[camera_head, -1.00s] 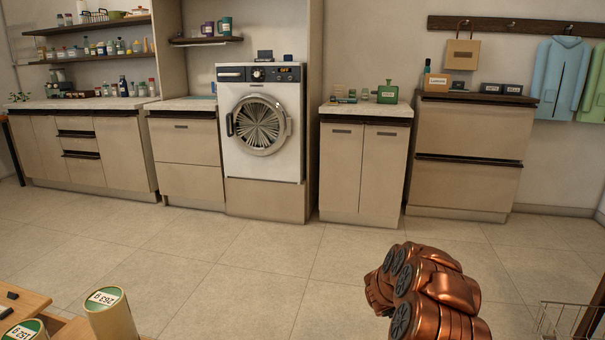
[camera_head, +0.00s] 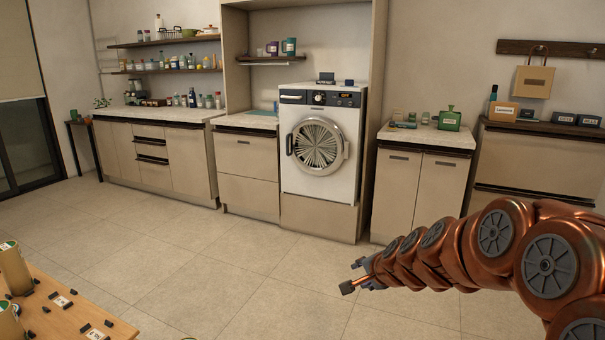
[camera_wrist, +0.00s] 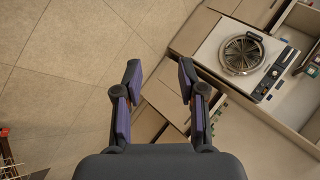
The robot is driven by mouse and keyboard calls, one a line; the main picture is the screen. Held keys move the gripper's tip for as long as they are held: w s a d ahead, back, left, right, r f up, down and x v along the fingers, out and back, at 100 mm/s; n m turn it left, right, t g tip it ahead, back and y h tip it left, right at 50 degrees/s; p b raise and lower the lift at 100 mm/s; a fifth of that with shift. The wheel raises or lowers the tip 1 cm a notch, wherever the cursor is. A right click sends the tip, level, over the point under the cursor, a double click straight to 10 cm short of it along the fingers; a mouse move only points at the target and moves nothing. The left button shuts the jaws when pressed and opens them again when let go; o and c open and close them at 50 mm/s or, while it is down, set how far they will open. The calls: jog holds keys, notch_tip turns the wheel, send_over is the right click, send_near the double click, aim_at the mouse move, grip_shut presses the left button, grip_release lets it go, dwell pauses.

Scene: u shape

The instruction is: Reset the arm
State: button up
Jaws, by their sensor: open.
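My gripper (camera_wrist: 158,85) is open and empty in the wrist view, with its two dark, purple-padded fingers apart over the floor and cabinet fronts. In the head view my copper-coloured arm stretches in from the right edge, and my gripper (camera_head: 355,279) shows small at its tip above the tiled floor. Nothing is between the fingers. The tip is seen at an angle in the head view, so its fingers are hard to make out there.
A white washing machine (camera_head: 320,150) stands between low cabinets along the back wall. A wooden table (camera_head: 60,305) with cans and small dark pieces is at the lower left. A wire basket (camera_wrist: 8,160) shows at the wrist view's left edge. The tiled floor (camera_head: 200,255) between is clear.

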jog(key=s+a+r+n+g+p, duration=0.1)
jog(key=s+r+n+g+p, duration=0.35)
jog(key=s, duration=0.95)
jog(key=s+a+r+n+g+p, duration=0.25)
jog(key=s+r+n+p, duration=0.25)
jog(key=s, duration=0.9)
jog(key=s+d+r+n+g+h+p, duration=0.1)
jog(key=s+d+g+p, duration=0.1)
jog(key=s, duration=0.6)
jog(key=s+d+r+n+g+h+p, duration=0.1)
jog(key=s+d+r, duration=0.1)
jog(key=s+d, duration=0.2)
jog(key=s, duration=0.3)
jog(key=shift+s+d+r+g+h+p, duration=0.3)
jog(key=shift+s+d+g+p, duration=0.05)
jog(key=shift+s+g+p, duration=0.05)
jog(key=shift+d, duration=0.15)
